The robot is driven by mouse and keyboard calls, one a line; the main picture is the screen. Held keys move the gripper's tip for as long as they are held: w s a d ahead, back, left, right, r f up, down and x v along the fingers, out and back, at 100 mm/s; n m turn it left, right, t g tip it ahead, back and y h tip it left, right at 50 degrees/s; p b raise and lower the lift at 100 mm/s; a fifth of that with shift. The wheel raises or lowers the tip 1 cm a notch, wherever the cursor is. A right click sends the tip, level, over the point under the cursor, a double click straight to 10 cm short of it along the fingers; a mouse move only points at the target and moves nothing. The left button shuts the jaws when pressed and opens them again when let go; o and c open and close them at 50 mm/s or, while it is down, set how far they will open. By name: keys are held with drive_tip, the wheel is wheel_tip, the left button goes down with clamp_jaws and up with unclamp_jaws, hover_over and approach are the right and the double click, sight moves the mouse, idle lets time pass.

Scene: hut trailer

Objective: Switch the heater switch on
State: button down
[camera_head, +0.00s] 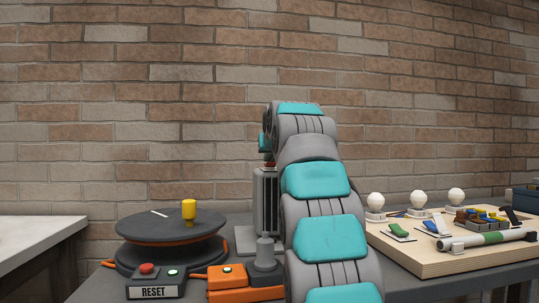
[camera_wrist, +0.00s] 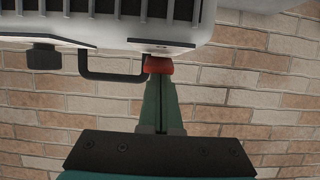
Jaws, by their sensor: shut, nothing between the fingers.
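The heater is a grey box with a dark slatted grille (camera_head: 265,200); in the head view it stands behind my arm, which hides its right part. In the wrist view its pale casing (camera_wrist: 100,30) fills the top, with a dark knob (camera_wrist: 43,57) and a black loop-shaped bar (camera_wrist: 112,76) along its edge. My gripper (camera_wrist: 160,78) is shut and empty, with green fingers pointing at the casing beside the bar's right end. A red piece (camera_wrist: 158,65) shows at the fingertips, against or very near the casing; I cannot tell if it is the switch or a finger part.
A round dark turntable (camera_head: 172,225) with a yellow peg (camera_head: 189,211) stands left of the heater. A RESET box (camera_head: 154,285) and an orange control box (camera_head: 232,283) are in front. A wooden board (camera_head: 440,263) with bulbs and small parts lies right. A brick wall (camera_head: 150,100) stands behind.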

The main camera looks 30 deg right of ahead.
drive_tip(key=shift+w, duration=0.1)
drive_tip(key=shift+s+a+f+b, duration=0.15)
drive_tip(key=shift+s+f+b, duration=0.1)
drive_tip(key=shift+s+b, duration=0.45)
drive_tip(key=shift+s, duration=0.1)
drive_tip(key=shift+r, duration=0.15)
